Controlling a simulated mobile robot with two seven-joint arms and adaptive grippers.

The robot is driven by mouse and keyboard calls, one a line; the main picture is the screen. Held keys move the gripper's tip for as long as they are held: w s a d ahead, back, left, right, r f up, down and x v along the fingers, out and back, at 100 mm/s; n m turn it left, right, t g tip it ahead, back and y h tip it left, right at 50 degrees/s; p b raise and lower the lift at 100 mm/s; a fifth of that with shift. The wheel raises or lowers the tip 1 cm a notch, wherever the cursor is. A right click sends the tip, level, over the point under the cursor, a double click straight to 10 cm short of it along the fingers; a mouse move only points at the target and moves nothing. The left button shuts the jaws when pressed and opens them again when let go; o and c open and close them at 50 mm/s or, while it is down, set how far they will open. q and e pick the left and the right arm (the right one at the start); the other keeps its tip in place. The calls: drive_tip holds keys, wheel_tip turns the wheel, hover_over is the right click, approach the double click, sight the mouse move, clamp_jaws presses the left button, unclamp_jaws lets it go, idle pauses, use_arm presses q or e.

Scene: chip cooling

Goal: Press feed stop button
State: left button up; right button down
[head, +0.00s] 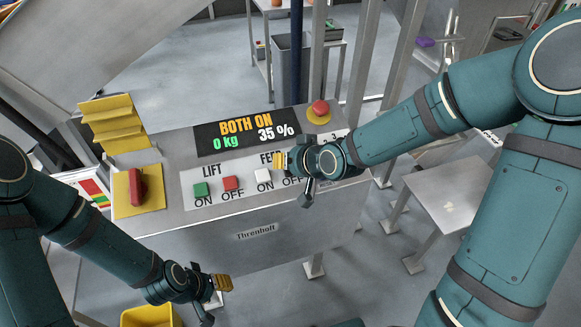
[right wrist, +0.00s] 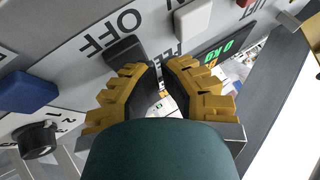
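The control panel (head: 250,178) has a FEED pair: a white ON button (head: 264,177) and an OFF label, with its button hidden behind my right gripper (head: 283,161) in the head view. In the right wrist view the black OFF button (right wrist: 124,48) shows just past the left fingertip, and the white button (right wrist: 192,19) is to its right. The right gripper's fingertips (right wrist: 160,66) are drawn together, with nothing seen between them. I cannot tell whether they touch the black button. My left gripper (head: 222,283) hangs low in front of the panel, away from the buttons.
Green (head: 200,190) and red (head: 231,184) LIFT buttons sit left of FEED. A red emergency knob (head: 320,108) stands at the panel's back right. A blue button (right wrist: 27,92) and black dial (right wrist: 38,140) lie beyond the OFF button. The display (head: 247,130) reads BOTH ON.

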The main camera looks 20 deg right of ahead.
drive_tip(key=shift+f, duration=0.3)
drive_tip(key=shift+r, duration=0.1)
idle(0.4)
drive_tip(key=shift+s+r+p, duration=0.25)
drive_tip(key=shift+r+p, duration=0.4)
drive_tip(key=shift+r, duration=0.15)
drive_tip(key=shift+r, duration=0.1)
drive_tip(key=r+p, duration=0.1)
drive_tip(key=s+r+p, duration=0.1)
drive_tip(key=r, duration=0.1)
drive_tip(key=r+p, duration=0.1)
drive_tip(key=p, duration=0.1)
drive_tip(key=shift+s+r, duration=0.25)
drive_tip(key=shift+r, duration=0.1)
idle(0.4)
